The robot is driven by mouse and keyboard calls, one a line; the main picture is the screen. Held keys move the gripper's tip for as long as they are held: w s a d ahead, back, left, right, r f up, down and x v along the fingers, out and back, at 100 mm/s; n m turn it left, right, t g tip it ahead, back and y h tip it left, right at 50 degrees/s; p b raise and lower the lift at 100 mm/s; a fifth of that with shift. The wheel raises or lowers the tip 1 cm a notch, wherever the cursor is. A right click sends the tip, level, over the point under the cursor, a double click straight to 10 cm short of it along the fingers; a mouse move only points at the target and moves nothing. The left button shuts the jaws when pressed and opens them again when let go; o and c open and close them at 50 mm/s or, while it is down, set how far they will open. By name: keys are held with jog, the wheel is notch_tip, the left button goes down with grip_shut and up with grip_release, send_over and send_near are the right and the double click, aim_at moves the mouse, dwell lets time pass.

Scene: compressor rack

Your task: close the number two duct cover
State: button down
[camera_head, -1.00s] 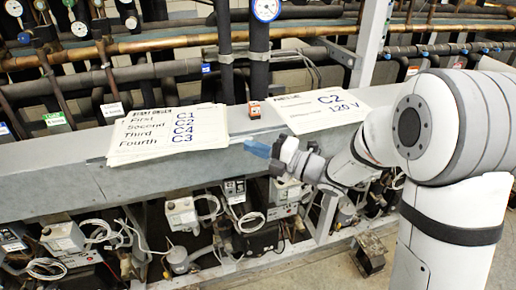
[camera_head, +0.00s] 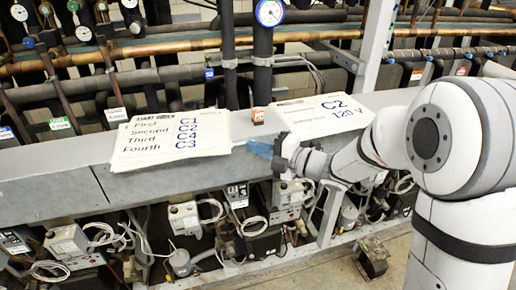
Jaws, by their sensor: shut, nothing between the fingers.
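A long grey metal duct (camera_head: 60,170) runs across the middle of the head view, with a seam in its front face at left. No number shows on its covers, so I cannot tell which is number two or whether it is open. My gripper (camera_head: 258,149), with blue fingertips, is at the duct's front side, right of the start order sheet. Its fingers are shut and empty, pointing left. I cannot tell whether they touch the duct. My gripper and wrist hide part of the duct's front.
A start order sheet (camera_head: 160,140) and a C2 120 V sheet (camera_head: 325,112) lie on the duct, with a small orange block (camera_head: 257,115) between them. Pipes and gauges (camera_head: 270,12) stand behind. Compressor boxes (camera_head: 184,215) and loose cables sit below.

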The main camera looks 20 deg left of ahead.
jog(key=s+d+b, duration=0.5)
jog(key=d, duration=0.7)
jog(key=w+d+m+t+h, duration=0.8)
jog(key=m+t, duration=0.1)
jog(key=m, duration=0.2)
jog(key=s+d+m+t+h, duration=0.1)
jog(key=d+m+h, duration=0.6)
jog(key=d+m, duration=0.25)
jog(key=s+d+f+m+g+h, duration=0.4)
jog(key=s+d+f+m, duration=0.15)
jog(key=s+m, duration=0.2)
jog(key=s+f+m+g, duration=0.1)
jog(key=s+m+g, duration=0.2)
jog(key=s, duration=0.4)
jog(key=s+f+m+g+y, duration=0.1)
jog(key=s+f+m+g, duration=0.1)
jog(key=s, duration=0.5)
jog(key=shift+s+a+m+g, duration=0.2)
jog(key=shift+a+m+g, duration=0.2)
jog(key=shift+g, duration=0.1)
